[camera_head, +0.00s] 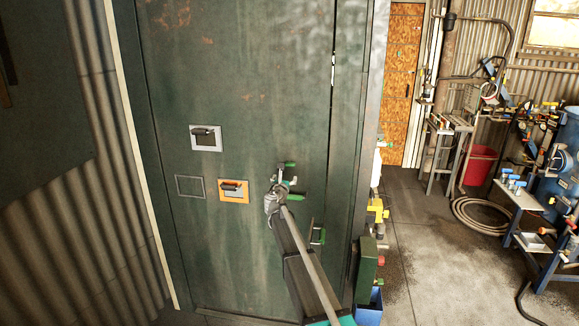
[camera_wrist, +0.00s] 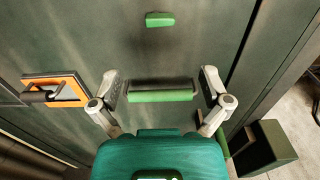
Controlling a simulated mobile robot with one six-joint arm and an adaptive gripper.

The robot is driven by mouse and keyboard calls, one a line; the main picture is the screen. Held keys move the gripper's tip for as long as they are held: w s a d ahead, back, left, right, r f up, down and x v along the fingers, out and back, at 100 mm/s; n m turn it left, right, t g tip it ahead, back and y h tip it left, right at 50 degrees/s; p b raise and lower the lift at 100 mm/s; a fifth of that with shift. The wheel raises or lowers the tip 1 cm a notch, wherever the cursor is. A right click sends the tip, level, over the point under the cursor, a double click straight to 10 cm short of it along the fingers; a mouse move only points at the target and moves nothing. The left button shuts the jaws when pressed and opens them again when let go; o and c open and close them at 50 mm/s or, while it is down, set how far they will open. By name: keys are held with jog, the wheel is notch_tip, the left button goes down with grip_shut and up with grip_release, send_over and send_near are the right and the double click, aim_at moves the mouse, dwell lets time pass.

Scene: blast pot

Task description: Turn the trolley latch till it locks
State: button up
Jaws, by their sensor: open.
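A tall dark green metal door (camera_head: 240,80) fills the middle of the head view. On it are a black-handled latch in an orange frame (camera_head: 233,197), another in a pale frame (camera_head: 206,138) and green handles, upper (camera_head: 289,164) and lower (camera_head: 292,196). I cannot tell which is the trolley latch. My gripper (camera_head: 279,188) is at the door, right of the orange frame. In the wrist view my open gripper (camera_wrist: 163,84) has a finger at each end of a green bar handle (camera_wrist: 162,92); contact cannot be told. The orange-framed latch (camera_wrist: 58,90) is left of the fingers.
A green box (camera_head: 367,270) and a yellow fitting (camera_head: 377,210) stick out right of the door. Farther right are a coiled hose (camera_head: 478,214), a red bin (camera_head: 478,166) and a blue tank (camera_head: 562,160). The concrete floor (camera_head: 425,260) between is clear.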

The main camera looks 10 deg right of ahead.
aim_at(290, 165)
jog(key=x, duration=1.2)
jog(key=shift+w+d, duration=0.15)
jog(key=shift+w, duration=0.25)
jog(key=shift+c, duration=0.3)
jog(key=c, duration=1.1)
